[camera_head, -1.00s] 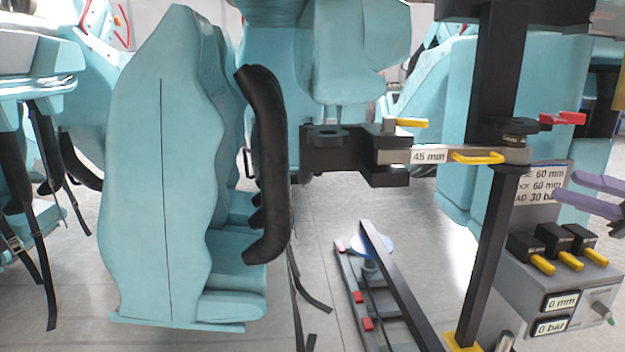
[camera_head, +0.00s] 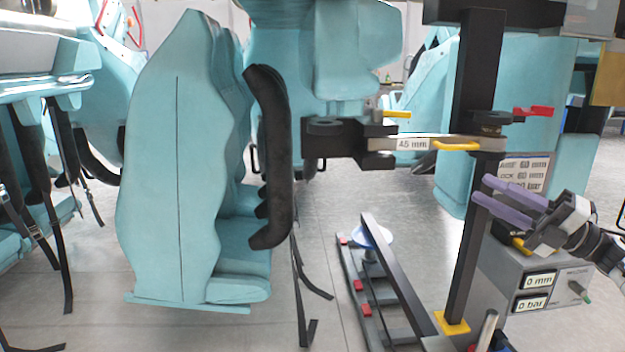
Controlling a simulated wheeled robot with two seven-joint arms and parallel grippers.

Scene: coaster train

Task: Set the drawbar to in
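The drawbar (camera_head: 435,144) looks to be the light bar marked 45 mm, running level from a black coupling block (camera_head: 350,137) on the left to a black post (camera_head: 476,80) on the right. A yellow handle (camera_head: 457,146) sits on the bar near the post. Another yellow handle (camera_head: 397,114) stands on the coupling block. A red handle (camera_head: 533,111) sticks out right of the post. My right gripper (camera_head: 482,189) has purple fingers, spread apart and empty. It shows below and right of the bar, in front of the control box, apart from the handles. My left gripper is out of view.
A grey control box (camera_head: 566,280) with 0 mm and 0 bar displays stands at lower right, its levers partly hidden by my gripper. A sign (camera_head: 525,163) stands behind. A teal coaster seat (camera_head: 180,180) fills the left. A floor rail (camera_head: 400,285) runs below the bar.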

